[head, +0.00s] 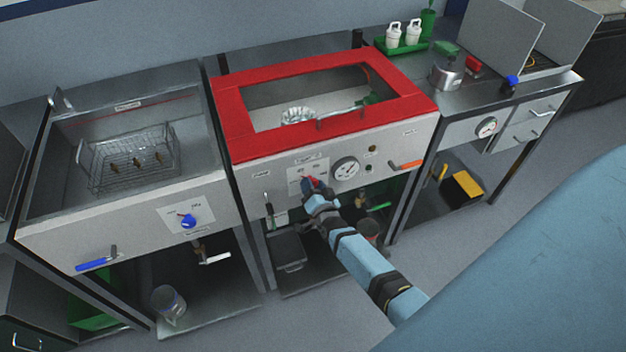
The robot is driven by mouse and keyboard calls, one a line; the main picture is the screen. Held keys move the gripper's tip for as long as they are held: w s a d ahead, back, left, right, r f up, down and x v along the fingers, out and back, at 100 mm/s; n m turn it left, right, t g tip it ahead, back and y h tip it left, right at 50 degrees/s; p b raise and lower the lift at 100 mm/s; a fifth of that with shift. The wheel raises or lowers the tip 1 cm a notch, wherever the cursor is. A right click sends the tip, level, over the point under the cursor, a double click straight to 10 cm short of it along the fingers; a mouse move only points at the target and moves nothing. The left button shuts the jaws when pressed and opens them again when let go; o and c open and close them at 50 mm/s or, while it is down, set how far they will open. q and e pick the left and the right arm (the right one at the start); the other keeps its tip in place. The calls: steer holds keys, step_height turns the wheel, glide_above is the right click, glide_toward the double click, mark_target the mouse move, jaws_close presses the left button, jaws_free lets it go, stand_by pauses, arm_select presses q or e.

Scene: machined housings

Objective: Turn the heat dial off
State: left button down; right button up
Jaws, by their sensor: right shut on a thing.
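A small red dial (309,182) sits on a white label plate on the front panel of the middle station, below its red-framed top. My right gripper (314,187) is at this dial, shut on it. The gripper covers much of the dial, so its pointer setting cannot be read. My right arm reaches in from the lower right. My left gripper is not in view.
A round gauge (346,170) and an orange-handled lever (406,165) are right of the gripper on the same panel. The left station has a blue dial (188,221), a blue-handled valve (97,263) and a wire basket (130,160). Open floor lies in front.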

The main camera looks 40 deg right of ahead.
steer(key=shift+n+p, duration=0.55)
steer(key=shift+n, duration=3.15)
steer(key=o, duration=0.9)
